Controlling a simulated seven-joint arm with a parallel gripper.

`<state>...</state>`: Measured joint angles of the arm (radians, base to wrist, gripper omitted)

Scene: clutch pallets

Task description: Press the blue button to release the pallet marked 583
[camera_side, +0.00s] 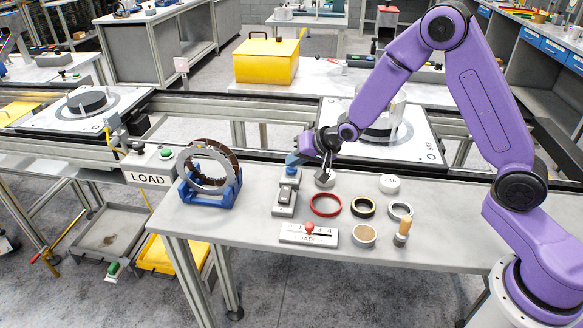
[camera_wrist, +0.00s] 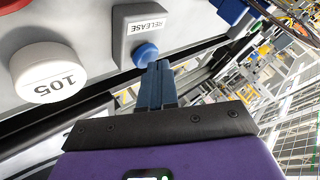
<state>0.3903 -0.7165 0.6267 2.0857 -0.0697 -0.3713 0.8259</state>
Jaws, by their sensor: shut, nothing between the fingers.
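The blue button (camera_wrist: 145,54) sits on a grey control box labelled RELEASE (camera_wrist: 143,28). The box (camera_side: 286,197) stands on the bench in the side view, its button (camera_side: 291,171) at the far end. My gripper (camera_side: 291,161) is shut and empty, its fingertips right at the button. In the wrist view the fingertips (camera_wrist: 156,68) overlap the button's edge; I cannot tell whether they touch or press it. The pallet marked 583 (camera_side: 427,146) lies on the conveyor behind the bench, a round clutch part on it, partly hidden by my arm.
A white cap marked 105 (camera_wrist: 48,75) stands close beside the box. A blue stand with a large ring (camera_side: 208,177) is left. Another pallet (camera_side: 82,113) is far left.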

